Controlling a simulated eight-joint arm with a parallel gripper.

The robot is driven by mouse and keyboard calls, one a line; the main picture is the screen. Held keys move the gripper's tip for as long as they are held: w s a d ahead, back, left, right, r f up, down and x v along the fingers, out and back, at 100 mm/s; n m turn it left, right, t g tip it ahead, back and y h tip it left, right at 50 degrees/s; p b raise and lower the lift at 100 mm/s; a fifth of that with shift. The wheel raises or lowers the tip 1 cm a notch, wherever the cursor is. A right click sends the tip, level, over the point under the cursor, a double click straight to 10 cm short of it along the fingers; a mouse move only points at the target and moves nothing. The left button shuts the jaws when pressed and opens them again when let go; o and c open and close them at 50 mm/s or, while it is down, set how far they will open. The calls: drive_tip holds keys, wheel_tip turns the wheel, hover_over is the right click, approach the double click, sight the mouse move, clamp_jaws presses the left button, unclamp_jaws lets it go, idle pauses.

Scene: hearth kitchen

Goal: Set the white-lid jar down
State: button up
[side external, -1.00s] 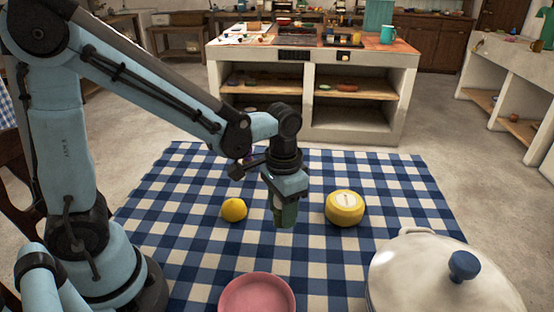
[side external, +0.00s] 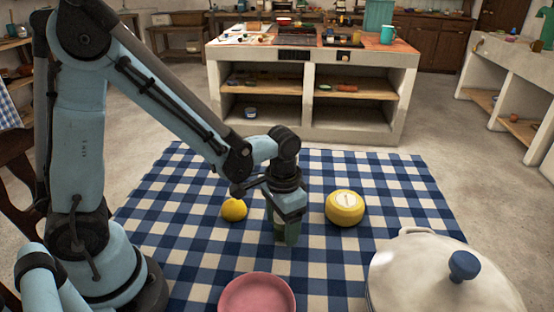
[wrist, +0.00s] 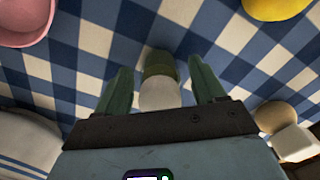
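The white-lid jar (wrist: 159,92) is between my gripper's two fingers in the wrist view. Its round white lid faces the camera and its green body shows beyond. A thin gap shows between the jar and each finger, so my gripper (wrist: 163,75) looks open around it. In the side view my gripper (side external: 286,235) points down low over the checked cloth (side external: 190,265). The green jar and greenish fingers overlap there. The jar's base looks at the cloth, but exact contact is hard to see.
A lemon (side external: 233,209) lies left of my gripper and a round yellow labelled item (side external: 344,208) to its right. A pink bowl (side external: 257,296) and a large white lidded pot (side external: 430,285) are nearer the camera. The cloth beyond my gripper is clear.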

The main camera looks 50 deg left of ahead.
drive_tip(key=shift+r, duration=0.15)
wheel_tip(320, 180, up, 12)
drive_tip(key=shift+f, duration=0.1)
drive_tip(key=shift+s+a+r+t, duration=0.3)
drive_tip(key=shift+s+a+t, duration=0.1)
drive_tip(key=shift+a+t, duration=0.1)
drive_tip(key=shift+s+a+n+t, duration=0.3)
drive_tip(key=shift+s+a+t, duration=0.3)
drive_tip(key=shift+t, duration=0.45)
drive_tip(key=shift+s+a+n+t, duration=0.35)
drive_tip(key=shift+a+t, duration=0.4)
drive_tip(key=shift+t, duration=0.25)
drive_tip(key=shift+s+a+n+t, duration=0.25)
drive_tip(key=shift+s+a+t, duration=0.35)
drive_tip(key=shift+t, duration=0.45)
drive_tip(key=shift+w, duration=0.1)
